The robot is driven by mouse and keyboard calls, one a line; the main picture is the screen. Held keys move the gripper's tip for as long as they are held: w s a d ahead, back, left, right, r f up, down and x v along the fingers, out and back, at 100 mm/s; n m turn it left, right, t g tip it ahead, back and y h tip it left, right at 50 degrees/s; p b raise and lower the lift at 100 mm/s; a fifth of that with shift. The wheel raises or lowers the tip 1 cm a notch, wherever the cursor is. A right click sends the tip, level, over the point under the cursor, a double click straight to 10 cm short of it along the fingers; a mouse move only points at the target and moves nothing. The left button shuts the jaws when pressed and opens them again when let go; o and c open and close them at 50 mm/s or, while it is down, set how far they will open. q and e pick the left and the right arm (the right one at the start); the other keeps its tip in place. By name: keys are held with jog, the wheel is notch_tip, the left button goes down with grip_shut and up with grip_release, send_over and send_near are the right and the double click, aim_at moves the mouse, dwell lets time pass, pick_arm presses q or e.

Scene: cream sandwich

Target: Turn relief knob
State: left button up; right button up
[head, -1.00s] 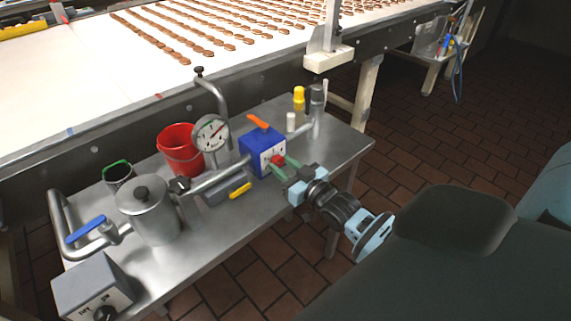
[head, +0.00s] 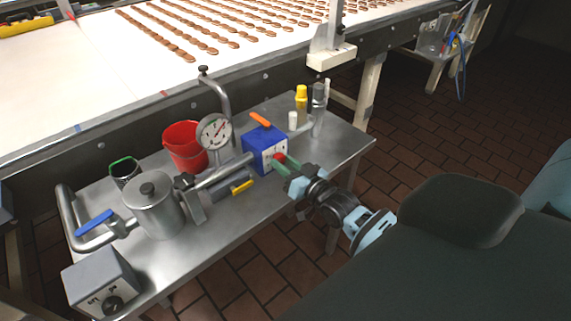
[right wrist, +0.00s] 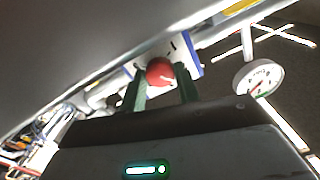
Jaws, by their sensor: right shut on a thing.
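The relief knob is a red round knob (head: 279,158) on the front face of a blue box (head: 262,146) with an orange lever on top. My right gripper (head: 283,163) reaches it from the front right, its green fingers shut on the knob. In the right wrist view the red knob (right wrist: 160,72) sits between the two green fingers (right wrist: 162,88), in front of the white dial plate. The fingers partly cover the knob and plate in the head view. My left gripper is not in view.
A pressure gauge (head: 215,132), a red bucket (head: 184,148), a lidded metal pot (head: 154,206) and a grey switch box (head: 100,283) stand on the steel table (head: 225,232). Bottles (head: 301,101) stand behind the blue box. The conveyor (head: 90,80) runs along the back.

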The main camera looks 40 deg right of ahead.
jog(key=o, duration=1)
jog(key=shift+s, duration=0.1)
jog(key=s, duration=0.7)
jog(key=shift+s+d, duration=0.3)
jog(key=shift+s, duration=0.05)
